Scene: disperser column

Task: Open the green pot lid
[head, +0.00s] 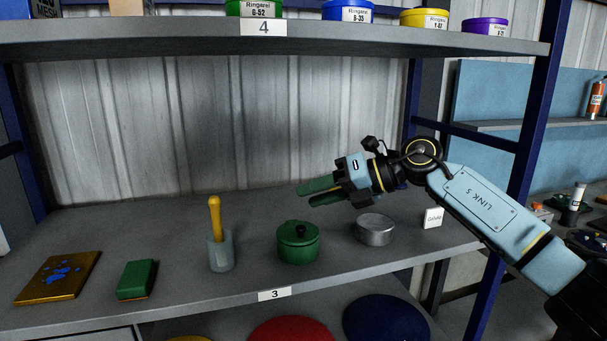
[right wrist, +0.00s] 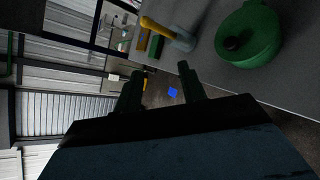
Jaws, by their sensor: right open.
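A green pot (head: 298,246) stands on the grey shelf marked 3. Its green lid (head: 299,232) with a black knob sits on top; the pot and lid also show at the upper right of the right wrist view (right wrist: 252,35). My right gripper (head: 317,190) reaches in from the right, above and behind the pot in the head view. Its two green fingers are apart with nothing between them, clear of the lid. In the right wrist view the fingers (right wrist: 160,85) point past the shelf's edge area, left of the pot. My left gripper is not in view.
A grey metal tin (head: 375,230) and a small white box (head: 433,217) stand right of the pot. A yellow-handled tool in a cup (head: 220,248), a green block (head: 137,280) and a gold board (head: 58,277) are left. An upper shelf (head: 190,32) holds several tubs.

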